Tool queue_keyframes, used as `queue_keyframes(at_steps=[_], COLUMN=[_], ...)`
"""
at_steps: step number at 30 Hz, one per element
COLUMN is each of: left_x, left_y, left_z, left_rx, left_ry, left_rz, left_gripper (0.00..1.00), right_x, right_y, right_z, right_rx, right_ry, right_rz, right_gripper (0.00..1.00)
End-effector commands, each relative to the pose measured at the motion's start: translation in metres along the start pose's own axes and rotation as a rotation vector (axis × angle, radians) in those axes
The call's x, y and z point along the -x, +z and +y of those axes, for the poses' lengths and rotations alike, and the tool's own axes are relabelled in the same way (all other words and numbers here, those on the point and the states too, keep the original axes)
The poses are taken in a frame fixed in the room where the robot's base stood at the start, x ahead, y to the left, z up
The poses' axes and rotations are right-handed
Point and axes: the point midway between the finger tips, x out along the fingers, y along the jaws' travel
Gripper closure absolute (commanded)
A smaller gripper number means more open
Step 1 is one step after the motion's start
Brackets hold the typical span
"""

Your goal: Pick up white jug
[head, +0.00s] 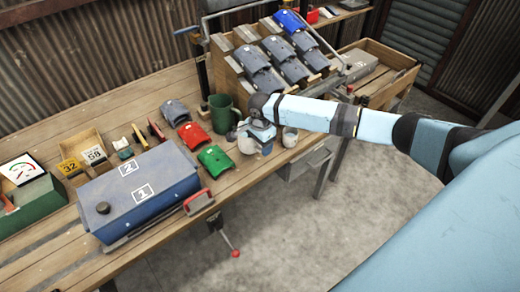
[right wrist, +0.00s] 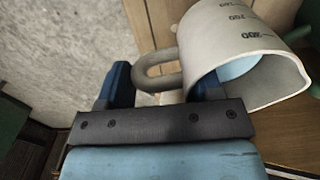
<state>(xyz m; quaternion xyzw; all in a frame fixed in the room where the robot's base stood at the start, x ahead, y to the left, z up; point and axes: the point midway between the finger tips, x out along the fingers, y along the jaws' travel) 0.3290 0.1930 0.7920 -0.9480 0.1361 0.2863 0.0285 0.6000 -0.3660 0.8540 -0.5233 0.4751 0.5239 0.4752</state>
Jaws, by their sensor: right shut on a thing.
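The white jug (right wrist: 235,50) has dark volume marks on its wall, a looped handle and a pale blue inside. In the right wrist view its handle lies between the two blue fingers of my right gripper (right wrist: 158,90), which is shut on it. In the head view the right gripper (head: 258,142) reaches down at the table's front edge. The jug (head: 247,146) is partly hidden by it there. I cannot tell whether the jug touches the table. My left gripper is not in view.
A small pale cup (head: 290,137) stands to the right. Red (head: 193,135) and green (head: 215,160) covers lie to the left, beside a blue box (head: 140,190). A wooden rack (head: 222,60) with grey covers stands behind.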

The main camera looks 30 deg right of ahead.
Motion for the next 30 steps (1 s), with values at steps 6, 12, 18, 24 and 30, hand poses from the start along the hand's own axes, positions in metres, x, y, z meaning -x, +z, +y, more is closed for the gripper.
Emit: queue_keyframes(at_steps=[6,12,18,24,30], left_x=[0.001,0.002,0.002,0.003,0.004], left_y=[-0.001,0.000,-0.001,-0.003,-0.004], left_z=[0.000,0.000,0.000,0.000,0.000], left_rx=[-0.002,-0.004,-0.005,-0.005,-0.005], left_ry=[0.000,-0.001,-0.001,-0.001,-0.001], left_rz=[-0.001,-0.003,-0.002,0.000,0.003], left_gripper=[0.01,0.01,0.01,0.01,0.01], right_x=[0.048,0.088,0.124,0.149,0.160], right_y=[0.000,0.000,0.000,0.000,0.000], right_z=[-0.001,-0.001,-0.001,-0.001,0.000], right_rx=[0.002,0.001,0.000,0.000,0.000], right_ry=[-0.004,-0.005,-0.003,-0.003,-0.001], right_rz=[0.000,0.000,0.000,0.000,0.000], right_gripper=[0.80,0.80,0.80,0.80,0.80])
